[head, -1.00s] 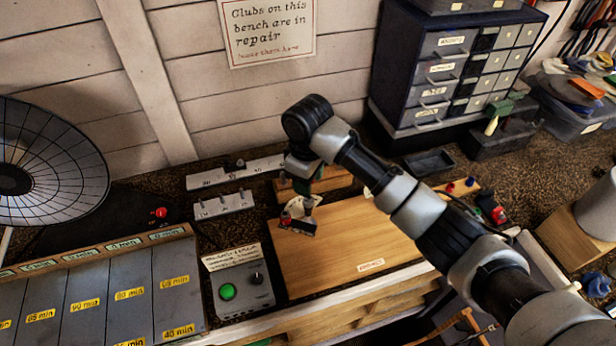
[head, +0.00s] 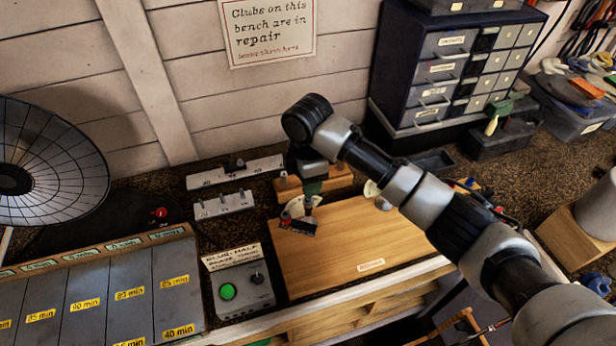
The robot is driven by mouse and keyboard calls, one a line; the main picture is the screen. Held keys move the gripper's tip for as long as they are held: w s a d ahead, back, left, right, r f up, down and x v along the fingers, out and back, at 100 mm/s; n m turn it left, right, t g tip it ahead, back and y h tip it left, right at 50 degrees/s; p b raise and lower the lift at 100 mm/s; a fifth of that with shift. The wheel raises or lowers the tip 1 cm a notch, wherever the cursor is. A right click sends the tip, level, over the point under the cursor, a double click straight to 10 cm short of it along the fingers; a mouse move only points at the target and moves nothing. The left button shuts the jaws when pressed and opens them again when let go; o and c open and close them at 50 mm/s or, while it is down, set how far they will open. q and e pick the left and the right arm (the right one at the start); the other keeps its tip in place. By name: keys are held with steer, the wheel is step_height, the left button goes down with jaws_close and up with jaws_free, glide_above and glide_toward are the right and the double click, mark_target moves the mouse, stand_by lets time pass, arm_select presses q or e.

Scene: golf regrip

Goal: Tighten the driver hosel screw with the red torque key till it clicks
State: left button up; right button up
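My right gripper (head: 309,190) points down over the back left part of the wooden board (head: 350,250). Its arm comes in from the right. A small dark block with a red part (head: 286,217) lies on the board just below the gripper. A pale piece (head: 298,207) shows beside it. The gripper's fingers are small and partly hidden, and I cannot tell whether they hold anything. I cannot make out the driver hosel screw or the red torque key for certain. My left gripper is not in view.
A grey box with a green button (head: 228,291) stands left of the board. Grey slotted racks (head: 224,205) lie behind it. A dark drawer cabinet (head: 440,70) stands at the back right. Grey trays with yellow minute labels (head: 110,290) fill the front left. Most of the board is clear.

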steer(key=n, duration=0.4)
steer(key=shift+n, duration=0.3)
steer(key=n, duration=0.3)
steer(key=shift+c, duration=0.2)
jaws_close()
steer(key=m, duration=0.3)
steer(key=shift+c, duration=1.6)
jaws_free()
steer(key=shift+m, duration=0.4)
steer(key=c, duration=0.4)
steer(key=shift+r, duration=1.5)
